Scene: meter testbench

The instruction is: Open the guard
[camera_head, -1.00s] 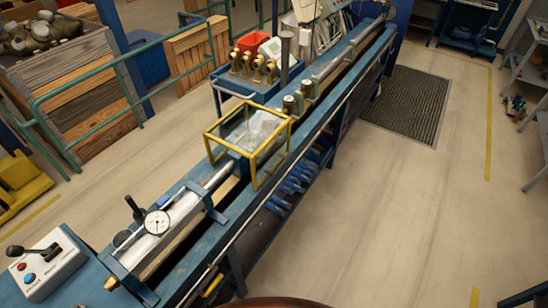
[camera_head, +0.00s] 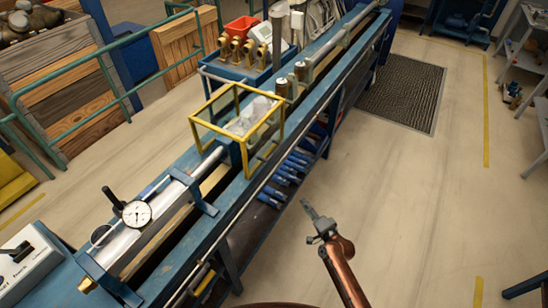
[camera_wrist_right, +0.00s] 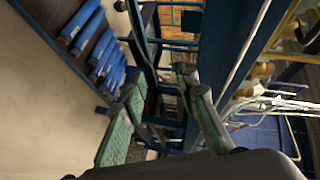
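The guard (camera_head: 217,129) is a clear box with a yellow frame. It sits closed-looking over the middle of the long blue test bench in the head view, with something pale visible through its panes. My right gripper (camera_head: 312,212) is in front of the bench, to the right of and lower in the picture than the guard, well apart from it. In the right wrist view its two greenish fingers (camera_wrist_right: 165,105) stand apart with nothing between them. My left gripper is not in view.
The blue bench (camera_head: 229,205) runs diagonally and carries a dial gauge (camera_head: 137,213) and a metal tube. Blue-handled items (camera_head: 285,174) lie on its lower shelf. Brass meters (camera_head: 235,50) stand behind the guard. The floor right of the bench is clear up to a dark mat (camera_head: 402,92).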

